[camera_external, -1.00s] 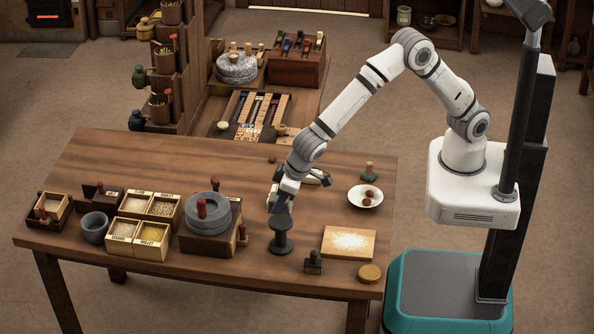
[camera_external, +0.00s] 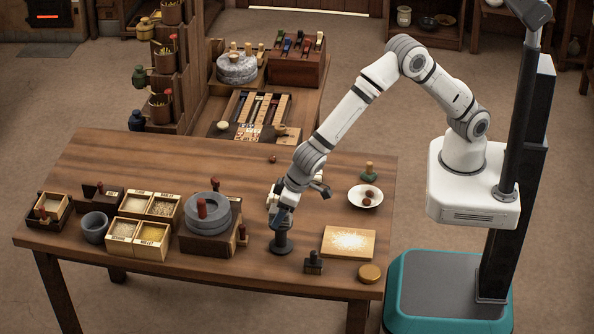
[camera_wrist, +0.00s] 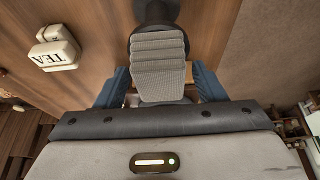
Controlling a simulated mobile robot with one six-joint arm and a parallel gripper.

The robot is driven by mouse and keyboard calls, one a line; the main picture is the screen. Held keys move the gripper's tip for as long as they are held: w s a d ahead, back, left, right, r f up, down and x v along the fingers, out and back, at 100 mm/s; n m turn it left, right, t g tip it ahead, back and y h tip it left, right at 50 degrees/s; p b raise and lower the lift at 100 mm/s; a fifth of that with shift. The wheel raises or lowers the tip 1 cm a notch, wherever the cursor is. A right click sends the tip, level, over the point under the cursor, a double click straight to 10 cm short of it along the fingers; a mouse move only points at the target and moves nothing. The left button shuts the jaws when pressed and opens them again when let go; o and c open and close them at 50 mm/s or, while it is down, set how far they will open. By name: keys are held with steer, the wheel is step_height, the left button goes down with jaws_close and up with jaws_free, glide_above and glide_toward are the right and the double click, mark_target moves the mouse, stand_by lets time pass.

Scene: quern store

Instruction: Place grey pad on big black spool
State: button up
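The grey pad (camera_wrist: 160,55) is a ridged, light grey block between the two blue fingers of my gripper (camera_wrist: 161,70) in the wrist view. The fingertips are close against its sides, and the gripper looks shut on it. The big black spool (camera_wrist: 156,12) shows just beyond and under the pad in that view. In the external view, the spool (camera_external: 282,248) stands upright on the table, and my gripper (camera_external: 284,215) points down right over its top. The pad is hidden there by the gripper. Whether the pad touches the spool cannot be told.
The wooden table (camera_external: 120,160) also holds a quern (camera_external: 208,222) and grain boxes (camera_external: 152,242) at left. A floured board (camera_external: 348,242), a dark stamp (camera_external: 314,262), a round lid (camera_external: 370,274) and a white plate (camera_external: 366,196) stand at right. A white TEA block (camera_wrist: 57,50) is nearby.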

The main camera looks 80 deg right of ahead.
steer(key=shift+s+r, duration=0.1)
steer(key=shift+r, duration=0.45)
steer(key=v, duration=1.1)
steer(key=shift+s+b, duration=0.15)
steer(key=shift+b, duration=0.2)
steer(key=shift+d+r, duration=0.1)
steer(key=s+d+r, duration=0.2)
steer(key=d+r, duration=0.1)
steer(key=d, duration=0.7)
steer(key=s+d+r, duration=0.3)
steer(key=d, duration=0.8)
steer(key=shift+g, duration=0.9)
steer(key=s+d, duration=0.5)
steer(key=s, duration=0.1)
steer(key=s+d+f, duration=0.1)
steer(key=s+d, duration=0.4)
steer(key=s, duration=0.1)
steer(key=s+d, duration=0.5)
steer(key=s, duration=0.1)
steer(key=shift+s+d+f, duration=0.1)
steer(key=shift+d+f, duration=0.05)
steer(key=shift+d, duration=0.05)
